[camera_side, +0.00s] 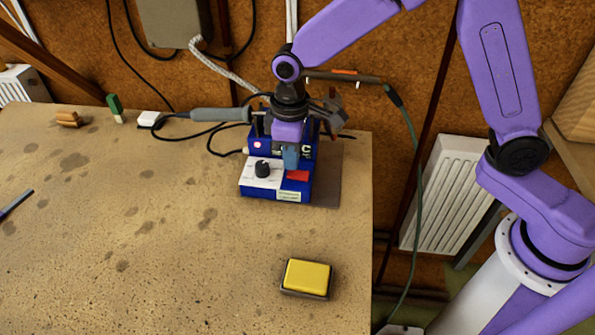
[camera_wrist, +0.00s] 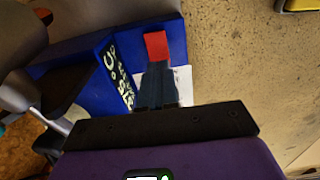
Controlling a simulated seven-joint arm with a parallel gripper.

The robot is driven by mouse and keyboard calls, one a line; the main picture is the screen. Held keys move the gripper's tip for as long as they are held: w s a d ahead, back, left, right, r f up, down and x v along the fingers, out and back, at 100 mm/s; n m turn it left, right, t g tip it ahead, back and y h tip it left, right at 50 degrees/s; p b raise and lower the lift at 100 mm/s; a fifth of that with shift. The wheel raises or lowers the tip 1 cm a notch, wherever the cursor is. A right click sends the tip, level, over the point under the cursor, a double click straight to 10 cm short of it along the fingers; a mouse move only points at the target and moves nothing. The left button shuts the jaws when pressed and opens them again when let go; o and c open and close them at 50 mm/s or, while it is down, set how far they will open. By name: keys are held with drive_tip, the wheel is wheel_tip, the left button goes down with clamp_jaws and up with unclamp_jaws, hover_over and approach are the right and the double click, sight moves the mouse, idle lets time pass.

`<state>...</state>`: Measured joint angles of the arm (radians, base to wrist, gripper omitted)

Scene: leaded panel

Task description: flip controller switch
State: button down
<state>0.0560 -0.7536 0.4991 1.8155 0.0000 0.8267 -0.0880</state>
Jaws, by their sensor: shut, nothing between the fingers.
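The blue controller (camera_side: 259,190) stands near the table's right edge, with a black knob (camera_side: 263,169) on a white panel and a red switch (camera_side: 298,175) to the right of it. A small light glows on its upper part. My gripper (camera_side: 290,164) points down over the controller, fingers shut and empty, just above and behind the red switch. In the wrist view the shut fingertips (camera_wrist: 158,70) lie right at the edge of the red switch (camera_wrist: 156,45). I cannot tell whether they touch it. The fingers and palm hide much of the white panel.
A grey-handled soldering iron (camera_side: 218,114) and metal holder parts (camera_side: 330,112) stand close around my gripper. A yellow sponge in a tray (camera_side: 307,277) lies at the front. A green-topped item (camera_side: 114,106) and white block (camera_side: 149,118) are at the back left. The table's middle is clear.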

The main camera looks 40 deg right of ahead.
sight(294, 173)
drive_tip(key=shift+f, duration=0.9)
idle(0.5)
drive_tip(key=shift+r, duration=3.55)
drive_tip(key=shift+s+d, duration=0.15)
drive_tip(key=shift+s, duration=0.15)
drive_tip(key=s+d+r+n, duration=0.1)
drive_tip(key=s+d, duration=0.8)
drive_tip(key=s, duration=0.3)
drive_tip(key=s+d+n, duration=0.2)
drive_tip(key=s+d, duration=0.7)
drive_tip(key=s, duration=0.4)
drive_tip(key=shift+s+r+n, duration=0.2)
drive_tip(key=shift+r+n, duration=0.1)
drive_tip(key=shift+r, duration=0.05)
